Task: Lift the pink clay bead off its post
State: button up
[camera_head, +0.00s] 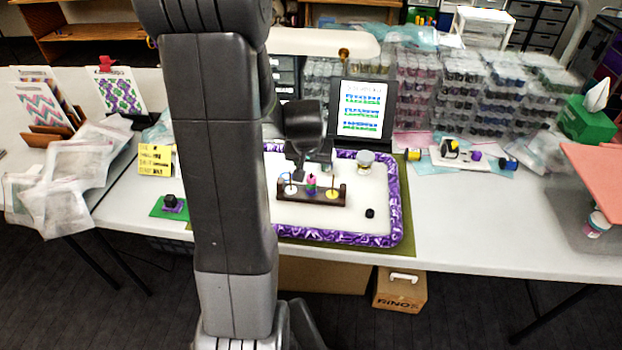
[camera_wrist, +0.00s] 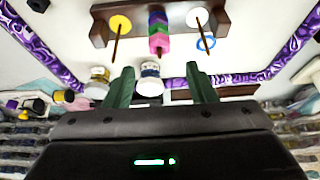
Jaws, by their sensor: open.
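The pink clay bead (camera_wrist: 159,42) is at the top of a stack on the middle post of a dark brown stand (camera_wrist: 224,22). Green and purple beads (camera_wrist: 157,17) sit beneath it, and the post's tip shows past it. In the head view the pink bead (camera_head: 311,178) is small, on the stand (camera_head: 342,200). My gripper (camera_wrist: 161,80) is open and empty. Its two green fingers point toward the stand, with the pink bead lined up between them but beyond the tips, apart from them. In the head view my arm partly hides the gripper.
The outer posts have a yellow disc (camera_wrist: 120,23) and a white disc with a blue ring (camera_wrist: 206,43). Jars (camera_wrist: 150,82) stand near the fingers. The white tray has a purple patterned rim (camera_head: 397,215). A black bead (camera_head: 370,213) lies on it. A laptop-like display (camera_head: 361,110) stands behind.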

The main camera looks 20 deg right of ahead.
aim_at(311, 174)
jog(key=x, duration=0.4)
jog(key=shift+s+a+f, duration=0.1)
jog(key=shift+s+a, duration=0.1)
jog(key=shift+s, duration=0.15)
jog(key=shift+w+d+f, duration=0.15)
jog(key=shift+w+f, duration=0.1)
jog(key=shift+f, duration=0.3)
grip_shut()
